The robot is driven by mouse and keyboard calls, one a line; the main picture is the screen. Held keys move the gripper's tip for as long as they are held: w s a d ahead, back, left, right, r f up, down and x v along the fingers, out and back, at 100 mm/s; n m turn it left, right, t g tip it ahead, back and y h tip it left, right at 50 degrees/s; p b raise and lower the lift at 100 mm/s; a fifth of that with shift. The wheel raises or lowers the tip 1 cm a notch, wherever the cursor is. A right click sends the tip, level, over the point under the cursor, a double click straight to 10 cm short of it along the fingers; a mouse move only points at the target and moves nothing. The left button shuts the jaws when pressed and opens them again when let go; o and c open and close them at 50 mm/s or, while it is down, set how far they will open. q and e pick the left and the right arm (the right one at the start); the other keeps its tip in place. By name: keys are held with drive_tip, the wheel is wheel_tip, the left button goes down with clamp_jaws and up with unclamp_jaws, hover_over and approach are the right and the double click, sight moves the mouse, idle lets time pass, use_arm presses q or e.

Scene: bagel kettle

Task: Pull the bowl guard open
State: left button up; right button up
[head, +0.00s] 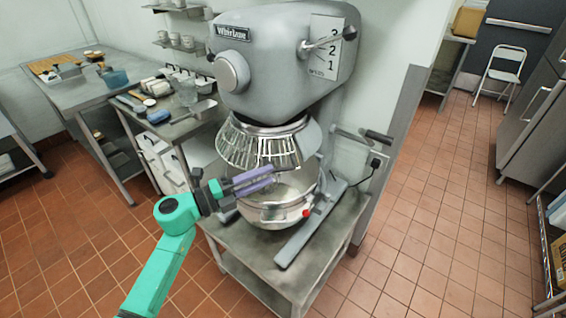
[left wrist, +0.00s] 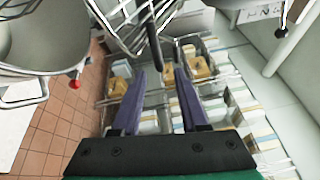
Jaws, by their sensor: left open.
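The wire bowl guard (head: 262,148) hangs under the head of the grey mixer (head: 275,50), above the steel bowl (head: 280,212). My left gripper (head: 272,175), with purple fingers, is at the front of the guard's lower edge, over the bowl's near rim. In the left wrist view the fingers (left wrist: 160,78) are apart. A dark bar (left wrist: 155,45) reaches down from the guard wires (left wrist: 145,18) near the fingertips, in line with the gap. I cannot tell whether it touches a finger. My right gripper is not in view.
The mixer stands on a low steel table (head: 240,245). A red knob (head: 306,212) sticks out by the bowl. A steel side table (head: 175,125) with utensils stands to the left. The tiled floor on the right (head: 420,220) is clear.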

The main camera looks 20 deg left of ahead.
sight(283, 169)
use_arm(q)
drive_tip(key=p+x, duration=0.1)
drive_tip(key=x, duration=0.4)
drive_tip(key=shift+d+r, duration=0.15)
drive_tip(key=shift+d, duration=0.05)
drive_tip(key=shift+w+d, duration=0.2)
drive_tip(key=shift+w, duration=0.1)
clamp_jaws()
idle(0.8)
